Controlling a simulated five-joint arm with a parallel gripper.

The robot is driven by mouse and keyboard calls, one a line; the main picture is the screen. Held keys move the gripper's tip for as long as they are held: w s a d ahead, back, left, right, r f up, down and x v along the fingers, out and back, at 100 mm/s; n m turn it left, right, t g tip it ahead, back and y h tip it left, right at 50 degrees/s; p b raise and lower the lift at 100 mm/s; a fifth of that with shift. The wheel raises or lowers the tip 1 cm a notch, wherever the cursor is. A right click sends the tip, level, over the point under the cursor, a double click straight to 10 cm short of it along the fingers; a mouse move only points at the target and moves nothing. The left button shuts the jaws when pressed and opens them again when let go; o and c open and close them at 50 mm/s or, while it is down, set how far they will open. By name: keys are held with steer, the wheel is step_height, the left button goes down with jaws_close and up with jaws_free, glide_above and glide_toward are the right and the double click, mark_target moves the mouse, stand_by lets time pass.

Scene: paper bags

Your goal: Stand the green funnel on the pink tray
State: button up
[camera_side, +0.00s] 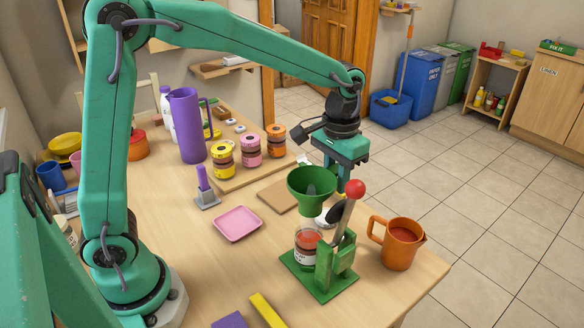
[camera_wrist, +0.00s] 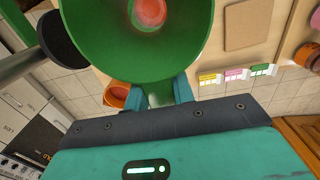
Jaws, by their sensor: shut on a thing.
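The green funnel (camera_side: 308,181) is upright, wide mouth up, above the jar of red contents (camera_side: 307,258) at the green lever press. I cannot tell whether its spout tip is inside the jar's mouth. My gripper (camera_side: 343,182) is shut on the funnel's rim from the right. In the wrist view, the funnel (camera_wrist: 125,58) fills the top centre, with my fingertips (camera_wrist: 158,92) at its rim and red showing through its hole. The pink tray (camera_side: 238,223) lies flat and empty on the table, left of the jar.
The press lever with its red knob (camera_side: 355,188) rises close beside the funnel and my gripper. An orange jug (camera_side: 402,245) stands right of the press. A purple brush in a grey holder (camera_side: 206,190) stands behind the tray. Table around the tray is mostly clear.

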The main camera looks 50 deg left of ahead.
steer(key=s+a+f+n, duration=0.2)
steer(key=a, duration=0.5)
steer(key=s+a+f+n, duration=0.2)
steer(key=s+a+f, duration=0.1)
steer(key=a, duration=0.5)
steer(key=s+a+f+n, duration=0.2)
steer(key=s+a, duration=0.1)
steer(key=a, duration=0.4)
steer(key=shift+s+a+f, duration=0.15)
steer(key=shift+s+a, duration=0.05)
steer(key=shift+s, duration=0.05)
steer(key=shift+f, duration=0.1)
steer(key=shift+f, duration=3.65)
steer(key=o, duration=1)
steer(key=shift+o, duration=0.2)
